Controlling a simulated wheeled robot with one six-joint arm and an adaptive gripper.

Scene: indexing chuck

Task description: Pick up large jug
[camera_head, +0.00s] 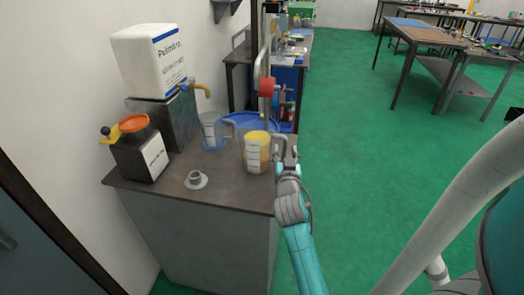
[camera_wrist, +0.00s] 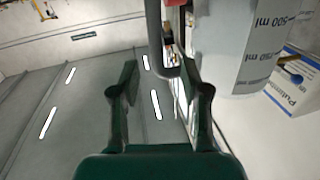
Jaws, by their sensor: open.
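The large jug (camera_head: 257,155) stands upright on the near bench, clear with white measure marks and yellow contents at the top. In the wrist view the jug (camera_wrist: 240,45) fills the upper right, with "500 ml" marks. Its grey handle (camera_wrist: 155,30) comes down from the top edge and bends between the fingertips. My gripper (camera_head: 287,152) is at the jug's right side, by the handle. In the wrist view my gripper (camera_wrist: 160,80) is open, one finger on each side of the handle, with gaps visible. I cannot tell whether either finger touches it.
A smaller clear jug (camera_head: 213,132) stands behind left on the bench (camera_head: 225,185). Green floor lies open to the right.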

